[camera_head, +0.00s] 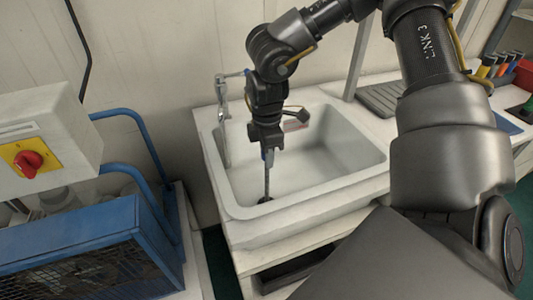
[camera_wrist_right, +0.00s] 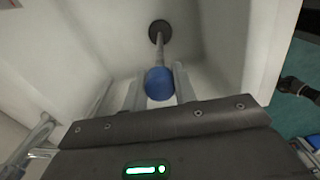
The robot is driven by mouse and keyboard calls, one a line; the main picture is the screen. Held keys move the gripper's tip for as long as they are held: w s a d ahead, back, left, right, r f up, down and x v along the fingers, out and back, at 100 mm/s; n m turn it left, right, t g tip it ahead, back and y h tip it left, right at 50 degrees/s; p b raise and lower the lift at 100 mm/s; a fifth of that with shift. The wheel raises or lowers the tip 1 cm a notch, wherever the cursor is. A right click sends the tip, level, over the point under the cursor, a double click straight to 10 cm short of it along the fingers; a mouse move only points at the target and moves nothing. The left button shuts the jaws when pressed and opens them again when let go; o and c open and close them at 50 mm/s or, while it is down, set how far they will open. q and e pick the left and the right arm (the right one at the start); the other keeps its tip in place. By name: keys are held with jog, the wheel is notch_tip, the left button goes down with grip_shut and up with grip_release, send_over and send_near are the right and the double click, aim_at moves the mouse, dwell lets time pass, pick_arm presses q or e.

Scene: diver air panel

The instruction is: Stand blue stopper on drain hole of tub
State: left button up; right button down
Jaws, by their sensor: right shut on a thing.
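The white tub (camera_head: 310,190) is set in the counter in the head view. My right gripper (camera_head: 268,153) reaches down into it, its fingers shut on the blue knob of the stopper (camera_wrist_right: 159,84). A thin grey stem (camera_head: 267,182) runs from the knob down to a dark round base (camera_head: 265,200) near the tub floor. In the right wrist view the base (camera_wrist_right: 160,31) shows at the far end of the stem. The drain hole cannot be told apart from this base, and I cannot tell whether the base touches the floor. My left gripper is out of view.
A metal tap (camera_head: 222,110) stands at the tub's left rim, close to my right arm. A blue-framed unit (camera_head: 120,225) and a box with a red knob (camera_head: 28,163) stand at the left. A dark ribbed mat (camera_head: 380,98) lies right of the tub.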

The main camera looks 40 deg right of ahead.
jog(key=c, duration=1.5)
grip_release()
jog(key=o, duration=0.4)
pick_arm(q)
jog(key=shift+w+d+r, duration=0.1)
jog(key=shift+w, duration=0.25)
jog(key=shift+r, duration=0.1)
pick_arm(e)
jog(key=shift+r+p, duration=0.35)
jog(key=shift+r, duration=0.25)
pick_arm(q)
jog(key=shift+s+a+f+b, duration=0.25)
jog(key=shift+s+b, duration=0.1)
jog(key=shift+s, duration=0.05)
pick_arm(e)
notch_tip(320, 180, up, 11)
jog(key=shift+r, duration=0.15)
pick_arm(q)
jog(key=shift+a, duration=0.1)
